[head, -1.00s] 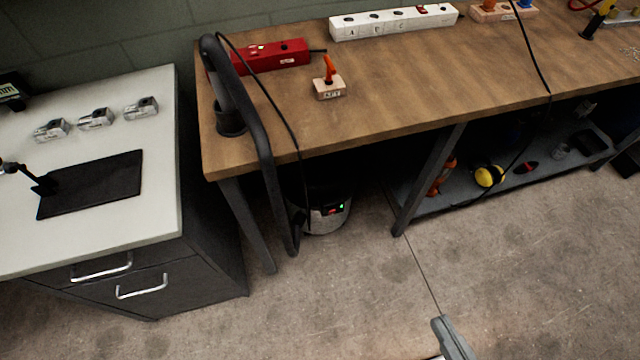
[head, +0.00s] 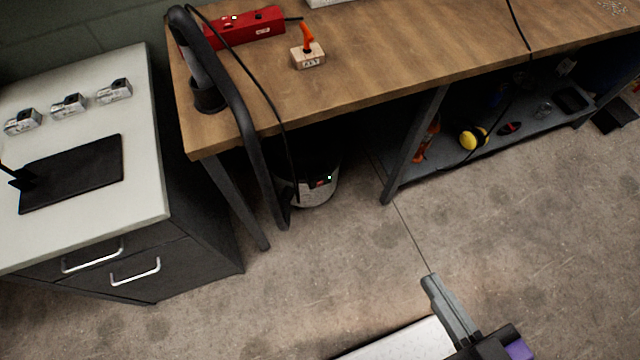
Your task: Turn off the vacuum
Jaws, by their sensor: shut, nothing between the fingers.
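The vacuum (head: 314,192) is a pale round canister on the floor under the left end of the wooden bench. A small green light and a red switch (head: 320,183) show on its front; the switch position is too small to tell. Its black hose (head: 245,125) runs from the bench top down in front of the canister's left side. My gripper (head: 432,281) is at the lower right, over the floor, to the right of and nearer than the vacuum. Its fingers look closed together, with nothing held. It is well apart from the vacuum.
A wooden bench (head: 390,60) has legs (head: 415,150) on both sides of the vacuum. A drawer cabinet (head: 190,265) stands at the left. A red power box (head: 250,27) sits on the bench. A low shelf (head: 440,168) holds yellow earmuffs (head: 468,139). The floor before the vacuum is clear.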

